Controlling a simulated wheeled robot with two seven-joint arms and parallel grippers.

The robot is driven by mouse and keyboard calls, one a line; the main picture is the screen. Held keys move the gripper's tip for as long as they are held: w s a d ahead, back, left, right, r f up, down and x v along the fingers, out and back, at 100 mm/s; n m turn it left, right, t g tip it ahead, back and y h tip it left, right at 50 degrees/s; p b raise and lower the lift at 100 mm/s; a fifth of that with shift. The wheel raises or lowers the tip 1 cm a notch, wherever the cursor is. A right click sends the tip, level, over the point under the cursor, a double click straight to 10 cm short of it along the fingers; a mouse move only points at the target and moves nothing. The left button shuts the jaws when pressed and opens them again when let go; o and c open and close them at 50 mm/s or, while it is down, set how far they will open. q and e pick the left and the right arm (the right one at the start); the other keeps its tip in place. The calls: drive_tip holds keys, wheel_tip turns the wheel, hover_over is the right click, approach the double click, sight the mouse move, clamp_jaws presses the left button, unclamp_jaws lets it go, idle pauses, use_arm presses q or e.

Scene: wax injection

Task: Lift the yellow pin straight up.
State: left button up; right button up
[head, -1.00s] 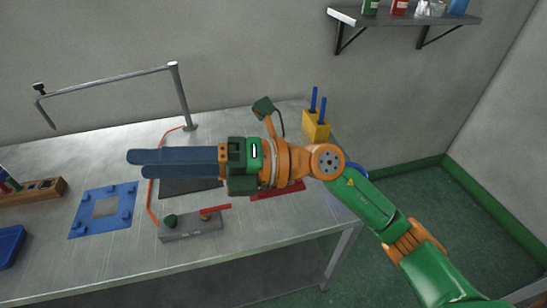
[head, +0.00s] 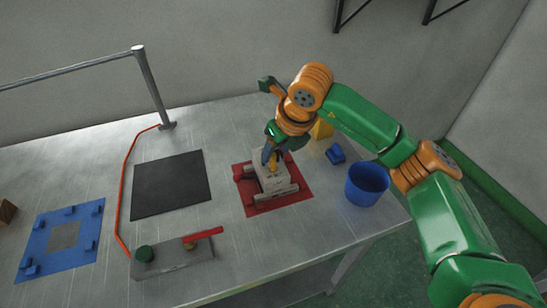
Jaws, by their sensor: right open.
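The yellow pin (head: 273,167) stands on top of a grey block-shaped mould (head: 270,184) that rests on a red mat (head: 250,207). My right gripper (head: 270,155) points down just above the mould, with its dark fingers beside the pin. The fingers are open, and the pin shows only partly between or next to them. I cannot tell whether they touch it. My left gripper is not in view.
A blue bucket (head: 367,184) and a small blue part (head: 335,153) are to the right. A black mat (head: 171,185), a grey box with a red lever (head: 174,257) and a blue fixture (head: 35,245) lie left. A metal post (head: 152,90) stands behind.

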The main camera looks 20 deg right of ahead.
drive_tip(key=shift+w+f, duration=0.55)
drive_tip(key=shift+w, duration=0.05)
drive_tip(key=shift+s+a+r, duration=0.1)
drive_tip(key=shift+s+r, duration=0.1)
drive_tip(key=shift+s, duration=0.1)
clamp_jaws()
drive_tip(key=shift+w, duration=0.15)
idle(0.5)
